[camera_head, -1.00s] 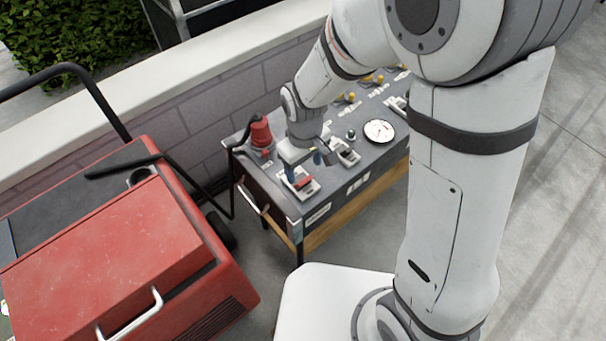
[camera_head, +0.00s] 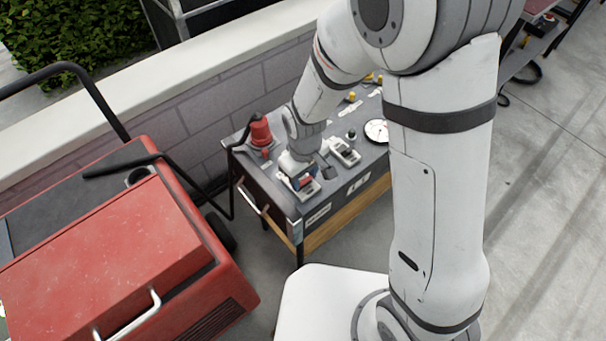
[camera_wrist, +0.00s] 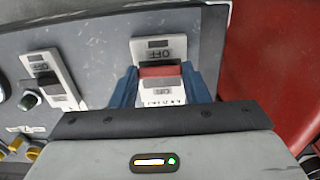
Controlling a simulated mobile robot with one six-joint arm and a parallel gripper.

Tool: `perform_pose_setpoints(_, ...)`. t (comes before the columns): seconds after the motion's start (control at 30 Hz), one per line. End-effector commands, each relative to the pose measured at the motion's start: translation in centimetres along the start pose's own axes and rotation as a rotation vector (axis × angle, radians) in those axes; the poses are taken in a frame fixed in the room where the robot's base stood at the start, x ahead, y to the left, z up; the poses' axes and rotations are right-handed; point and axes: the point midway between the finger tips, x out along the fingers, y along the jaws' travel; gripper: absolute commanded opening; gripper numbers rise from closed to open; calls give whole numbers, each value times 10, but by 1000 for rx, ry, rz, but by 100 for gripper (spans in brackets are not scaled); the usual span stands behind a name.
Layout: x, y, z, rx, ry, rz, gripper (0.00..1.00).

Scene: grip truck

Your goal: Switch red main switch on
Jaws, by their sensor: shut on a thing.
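The red main switch (camera_wrist: 160,72) is a red lever on a white plate (camera_wrist: 150,48) on the grey panel top. In the wrist view it lies across the plate between the OFF label and the ON label, both upside down. My gripper (camera_wrist: 160,78) has its two blue fingers on either side of the red lever, shut on it. In the head view my gripper (camera_head: 299,181) is down at the near left corner of the panel table, partly covering the switch (camera_head: 308,182). The lever's exact tilt is hard to tell.
A second switch (camera_head: 343,151) with a grey lever sits beside it. A red lamp (camera_head: 260,132) stands at the panel's back left, and a round gauge (camera_head: 377,131) lies to the right. A red wheeled machine (camera_head: 120,250) stands to the left, close to the table.

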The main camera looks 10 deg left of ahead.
Motion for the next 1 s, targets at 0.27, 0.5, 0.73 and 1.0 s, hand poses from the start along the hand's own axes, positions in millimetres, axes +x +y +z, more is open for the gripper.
perform_pose_setpoints(0.27, 0, -2, -2, -2, 1, 1, 19)
perform_pose_setpoints(0.5, -3, 0, -4, -2, -35, 0, 19)
perform_pose_setpoints(0.73, -6, 0, -10, -4, -166, 1, 19)
perform_pose_setpoints(1.0, -5, 0, -23, -3, -403, 2, 19)
